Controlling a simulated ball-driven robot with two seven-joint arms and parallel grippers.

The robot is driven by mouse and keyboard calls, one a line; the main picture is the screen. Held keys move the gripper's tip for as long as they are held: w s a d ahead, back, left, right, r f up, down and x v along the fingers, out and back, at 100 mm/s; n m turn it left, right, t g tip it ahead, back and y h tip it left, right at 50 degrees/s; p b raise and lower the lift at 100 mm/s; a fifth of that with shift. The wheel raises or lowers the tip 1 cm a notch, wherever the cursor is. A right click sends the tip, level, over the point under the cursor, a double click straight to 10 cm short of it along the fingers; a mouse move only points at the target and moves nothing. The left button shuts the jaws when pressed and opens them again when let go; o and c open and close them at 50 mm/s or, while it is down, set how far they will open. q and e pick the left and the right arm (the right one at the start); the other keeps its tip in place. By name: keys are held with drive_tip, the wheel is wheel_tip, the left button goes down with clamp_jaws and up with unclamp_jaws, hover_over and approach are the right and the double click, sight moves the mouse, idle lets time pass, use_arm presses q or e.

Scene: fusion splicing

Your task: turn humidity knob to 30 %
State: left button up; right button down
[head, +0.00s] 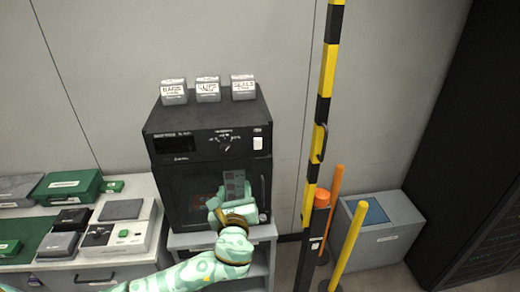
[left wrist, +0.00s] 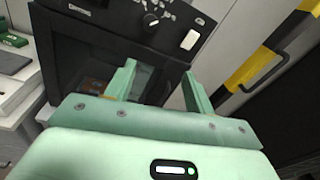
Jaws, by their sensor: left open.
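The humidity knob (head: 224,139) is on the upper front panel of a black cabinet (head: 205,110), with white markings around it. It also shows in the left wrist view (left wrist: 150,20), beyond my fingers and slightly above them. The markings are too small to read. My left gripper (head: 232,185) is in front of the cabinet door, below the knob and apart from it. In the left wrist view my left gripper (left wrist: 160,82) has its two green fingers spread, with nothing between them. My right gripper is not in view.
Several labelled grey boxes (head: 208,90) stand on the cabinet. A white switch (head: 258,143) is right of the knob. A yellow-black striped post (head: 324,100) stands to the right. A bench with green cases (head: 68,187) is at the left.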

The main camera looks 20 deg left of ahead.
use_arm(q)
drive_tip(key=y, duration=0.1)
drive_tip(key=m+p, duration=0.1)
drive_tip(key=m, duration=0.1)
approach(226, 151)
drive_tip(key=x, duration=0.8)
drive_tip(key=shift+w, duration=0.15)
drive_tip(key=shift+a, duration=0.1)
drive_tip(key=shift+n, duration=0.3)
drive_tip(key=c, duration=1)
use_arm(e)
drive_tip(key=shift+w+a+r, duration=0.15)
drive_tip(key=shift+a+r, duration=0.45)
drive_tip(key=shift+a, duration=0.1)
